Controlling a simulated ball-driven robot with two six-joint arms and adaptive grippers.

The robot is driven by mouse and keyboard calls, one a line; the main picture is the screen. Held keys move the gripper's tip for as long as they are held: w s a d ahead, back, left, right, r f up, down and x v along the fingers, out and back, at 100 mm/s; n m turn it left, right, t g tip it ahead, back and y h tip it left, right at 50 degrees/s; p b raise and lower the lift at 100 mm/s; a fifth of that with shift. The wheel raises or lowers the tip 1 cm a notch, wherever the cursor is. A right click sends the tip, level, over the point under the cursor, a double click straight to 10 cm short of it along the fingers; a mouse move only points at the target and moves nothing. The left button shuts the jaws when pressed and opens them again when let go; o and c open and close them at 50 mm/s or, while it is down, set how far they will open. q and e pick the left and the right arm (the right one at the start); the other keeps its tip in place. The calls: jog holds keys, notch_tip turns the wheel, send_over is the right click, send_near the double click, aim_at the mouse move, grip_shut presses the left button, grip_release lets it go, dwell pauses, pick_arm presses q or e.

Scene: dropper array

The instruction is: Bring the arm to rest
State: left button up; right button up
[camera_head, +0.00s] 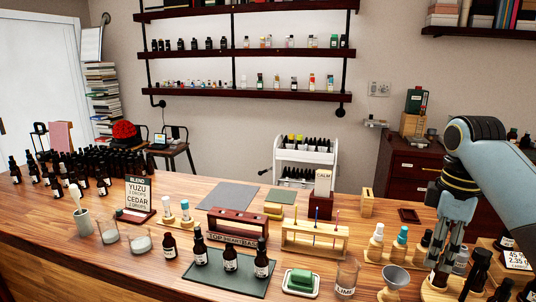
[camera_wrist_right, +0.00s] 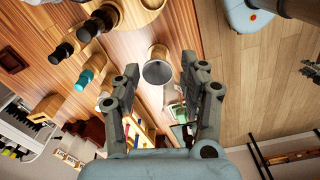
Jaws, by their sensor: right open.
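My right arm comes in from the right in the head view. Its gripper (camera_head: 446,262) points down over the right end of the wooden counter, among dropper bottles. In the right wrist view the two fingers of this gripper (camera_wrist_right: 160,84) stand apart, with nothing held between them. A grey metal funnel (camera_head: 397,277) is just left of the gripper in the head view; a round grey vessel, probably this funnel, shows beyond the fingers in the wrist view (camera_wrist_right: 157,71). The gripper hides part of the bottles behind it. My left gripper is not in view.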

jog(key=s+a+f+m+t, duration=0.2)
jog(key=s+f+m, duration=0.4)
jog(key=s, duration=0.8)
jog(key=s+a+r+m+t, duration=0.2)
jog(key=s+m, duration=0.2)
jog(key=s, duration=0.9)
notch_tip(320, 180, down, 38)
jog(key=s+d+g+b, duration=0.2)
jog(key=b, duration=1)
pick_arm(q)
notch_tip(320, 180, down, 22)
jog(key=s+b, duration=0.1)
jog(key=b, duration=0.9)
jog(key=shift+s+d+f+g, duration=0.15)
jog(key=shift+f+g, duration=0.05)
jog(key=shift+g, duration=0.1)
pick_arm(e)
jog(key=s+f, duration=0.9)
jog(key=f, duration=0.4)
jog(key=s+d+f+m+g, duration=0.1)
jog(key=s+f, duration=0.9)
jog(key=f, duration=0.3)
jog(key=shift+f+h, duration=0.2)
jog(key=shift+h, duration=0.1)
jog(key=shift+d, duration=0.15)
